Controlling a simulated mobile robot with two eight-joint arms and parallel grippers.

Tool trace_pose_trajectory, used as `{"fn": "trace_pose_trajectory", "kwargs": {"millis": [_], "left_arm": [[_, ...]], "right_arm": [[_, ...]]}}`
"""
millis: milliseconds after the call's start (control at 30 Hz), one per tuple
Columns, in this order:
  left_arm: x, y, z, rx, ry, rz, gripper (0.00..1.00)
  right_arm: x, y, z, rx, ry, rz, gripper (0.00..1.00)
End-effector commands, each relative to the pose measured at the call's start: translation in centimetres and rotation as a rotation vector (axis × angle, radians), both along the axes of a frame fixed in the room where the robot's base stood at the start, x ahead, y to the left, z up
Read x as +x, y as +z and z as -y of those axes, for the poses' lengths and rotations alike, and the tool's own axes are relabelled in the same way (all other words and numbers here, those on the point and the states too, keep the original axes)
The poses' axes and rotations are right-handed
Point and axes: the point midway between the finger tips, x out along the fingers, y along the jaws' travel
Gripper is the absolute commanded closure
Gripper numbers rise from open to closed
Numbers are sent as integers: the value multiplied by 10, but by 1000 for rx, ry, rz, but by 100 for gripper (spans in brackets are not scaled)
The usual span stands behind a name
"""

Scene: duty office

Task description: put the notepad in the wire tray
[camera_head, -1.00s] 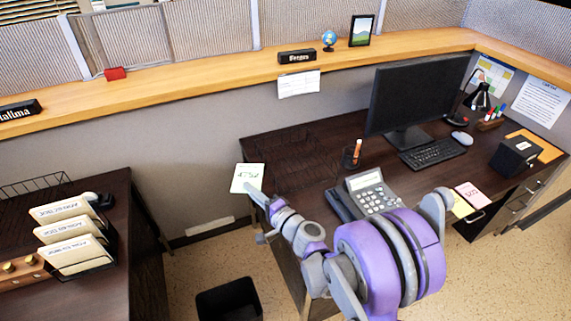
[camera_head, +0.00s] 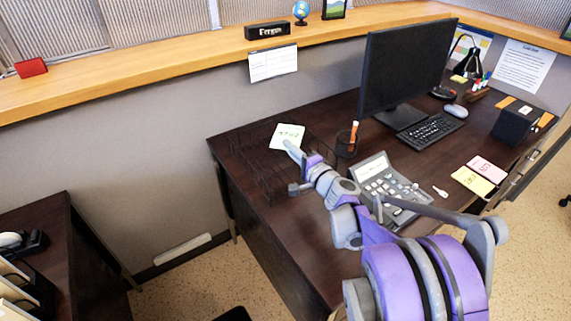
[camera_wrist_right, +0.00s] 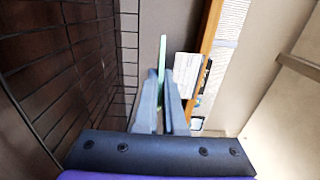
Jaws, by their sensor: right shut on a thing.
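The notepad (camera_head: 287,136) is a pale green-white pad with dark writing on it. My right gripper (camera_head: 291,148) is shut on its near edge and holds it over the back left part of the dark desk. In the right wrist view the notepad (camera_wrist_right: 162,52) shows edge-on as a thin light green strip between the fingers (camera_wrist_right: 163,88). The wire tray (camera_head: 246,152) is thin black mesh, hard to see against the desk. In the head view the notepad overlaps the tray area. In the wrist view the tray's mesh (camera_wrist_right: 129,45) stands left of the fingers. My left gripper is out of view.
A pen cup (camera_head: 346,144) stands right of the notepad, near the monitor (camera_head: 405,75). A telephone (camera_head: 378,176) lies in front, close to my right arm. Yellow (camera_head: 472,181) and pink notes lie further right. A grey partition (camera_head: 150,150) rises behind the desk.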

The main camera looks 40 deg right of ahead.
Motion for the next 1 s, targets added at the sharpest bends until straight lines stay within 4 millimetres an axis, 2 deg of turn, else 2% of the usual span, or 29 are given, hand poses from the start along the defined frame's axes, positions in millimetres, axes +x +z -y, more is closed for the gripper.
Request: {"fn": "trace_pose_trajectory", "kwargs": {"millis": [33,233,433,667,1000], "left_arm": [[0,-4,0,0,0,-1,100],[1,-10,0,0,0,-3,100],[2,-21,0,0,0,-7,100],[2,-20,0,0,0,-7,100],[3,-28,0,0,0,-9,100]], "right_arm": [[1,-8,0,0,0,-1,100],[1,-23,0,0,1,-1,100],[1,-51,0,-1,1,-1,100],[0,-50,-1,-1,1,0,100],[0,-60,0,-1,1,-1,100]]}}
